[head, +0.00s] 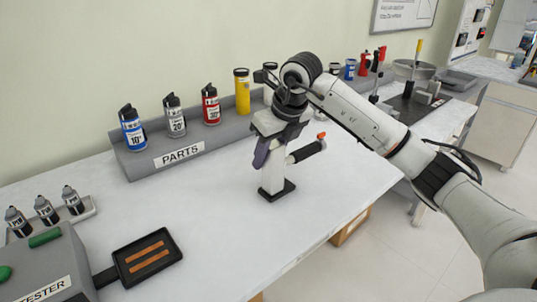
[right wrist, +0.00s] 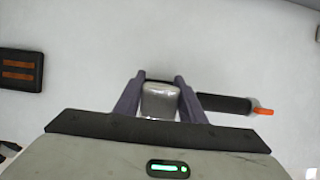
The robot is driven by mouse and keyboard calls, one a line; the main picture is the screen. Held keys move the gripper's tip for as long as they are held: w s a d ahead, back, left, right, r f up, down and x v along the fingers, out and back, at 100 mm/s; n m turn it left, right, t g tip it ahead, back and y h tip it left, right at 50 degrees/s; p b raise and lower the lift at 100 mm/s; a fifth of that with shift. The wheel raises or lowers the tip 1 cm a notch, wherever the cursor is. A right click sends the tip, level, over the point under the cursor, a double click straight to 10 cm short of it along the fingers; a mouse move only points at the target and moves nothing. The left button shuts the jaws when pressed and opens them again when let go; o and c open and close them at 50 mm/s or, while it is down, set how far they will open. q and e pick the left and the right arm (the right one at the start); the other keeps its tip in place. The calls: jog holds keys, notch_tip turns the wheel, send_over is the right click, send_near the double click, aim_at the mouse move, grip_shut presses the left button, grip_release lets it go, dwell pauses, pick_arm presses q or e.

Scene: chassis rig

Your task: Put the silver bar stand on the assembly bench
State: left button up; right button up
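The silver bar stand (head: 273,179) is a pale silver post on a black square base, with a black side bar ending in an orange tip. It is upright, with its base at the top of the white assembly bench (head: 225,225); I cannot tell whether a small gap is left below. My right gripper (head: 267,152) is over the post from above, with its purple-grey fingers on both sides. In the right wrist view the fingers close in on the silver top (right wrist: 160,101), and the bar points right. My left gripper is not in view.
A grey PARTS rack (head: 150,160) with several bottles stands along the wall behind. A black tray (head: 147,257) with orange strips and the grey tester (head: 50,270) are at the front left. The bench around the stand is clear; its front edge runs at the right.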

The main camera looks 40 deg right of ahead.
jog(key=o, duration=0.3)
jog(key=shift+r, duration=0.2)
jog(key=v, duration=1.2)
